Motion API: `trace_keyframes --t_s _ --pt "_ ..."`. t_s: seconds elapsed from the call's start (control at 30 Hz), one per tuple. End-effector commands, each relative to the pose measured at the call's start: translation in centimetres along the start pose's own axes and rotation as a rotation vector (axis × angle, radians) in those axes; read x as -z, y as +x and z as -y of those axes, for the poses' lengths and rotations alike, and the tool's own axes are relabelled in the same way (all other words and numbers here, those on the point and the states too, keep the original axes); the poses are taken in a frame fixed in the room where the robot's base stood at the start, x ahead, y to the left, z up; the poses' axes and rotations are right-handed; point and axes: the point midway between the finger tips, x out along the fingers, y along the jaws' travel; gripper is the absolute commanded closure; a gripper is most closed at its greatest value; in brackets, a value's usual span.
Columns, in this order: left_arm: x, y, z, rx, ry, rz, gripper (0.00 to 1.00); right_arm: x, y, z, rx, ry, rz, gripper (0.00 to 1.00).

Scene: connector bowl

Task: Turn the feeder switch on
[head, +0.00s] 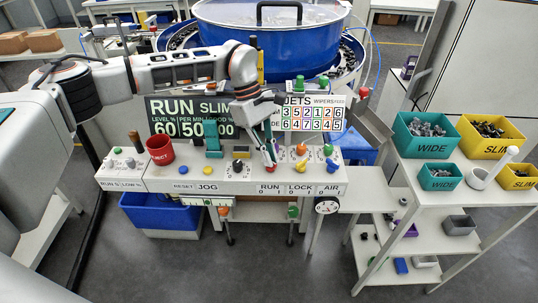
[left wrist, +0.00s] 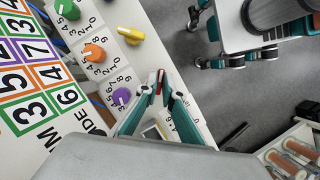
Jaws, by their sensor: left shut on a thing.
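My left gripper (head: 271,160) reaches down to the white control panel (head: 170,180), above the label RUN with 0 and 1. In the left wrist view the two teal fingers of the left gripper (left wrist: 159,90) come close together on a small red lever (left wrist: 160,76), which I take to be the feeder switch. The fingers hide most of it, so its 0 or 1 position cannot be told. My right gripper is not in view.
An orange knob (head: 301,149), yellow knob (head: 300,165) and green knob (head: 327,150) stand close right of the gripper. A red cup (head: 160,150) stands on the panel's left. The blue bowl feeder (head: 270,38) is behind. Teal and yellow bins fill the right shelf.

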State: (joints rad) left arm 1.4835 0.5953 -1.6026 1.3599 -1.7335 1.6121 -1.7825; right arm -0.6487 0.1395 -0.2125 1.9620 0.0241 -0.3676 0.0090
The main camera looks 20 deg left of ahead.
Motion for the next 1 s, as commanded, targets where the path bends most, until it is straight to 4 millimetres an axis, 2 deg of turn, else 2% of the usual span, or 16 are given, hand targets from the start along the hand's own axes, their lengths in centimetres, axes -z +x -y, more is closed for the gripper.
trace_keyframes --t_s 0.23,0.73,0.77,0.8,1.0 --pt "0.08 -0.04 -0.09 0.025 0.063 -0.003 1.0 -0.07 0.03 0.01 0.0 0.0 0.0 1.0" --pt "0.09 -0.04 -0.07 0.03 0.078 -0.003 1.0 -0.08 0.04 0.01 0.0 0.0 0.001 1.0" --pt "0.09 -0.04 -0.07 0.03 0.078 -0.003 0.85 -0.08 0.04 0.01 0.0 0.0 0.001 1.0" --pt "0.09 -0.04 -0.07 0.03 0.078 -0.003 0.76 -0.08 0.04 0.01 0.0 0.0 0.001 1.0" --pt "0.05 -0.02 -0.06 0.031 0.077 -0.002 0.76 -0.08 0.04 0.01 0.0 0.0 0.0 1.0"
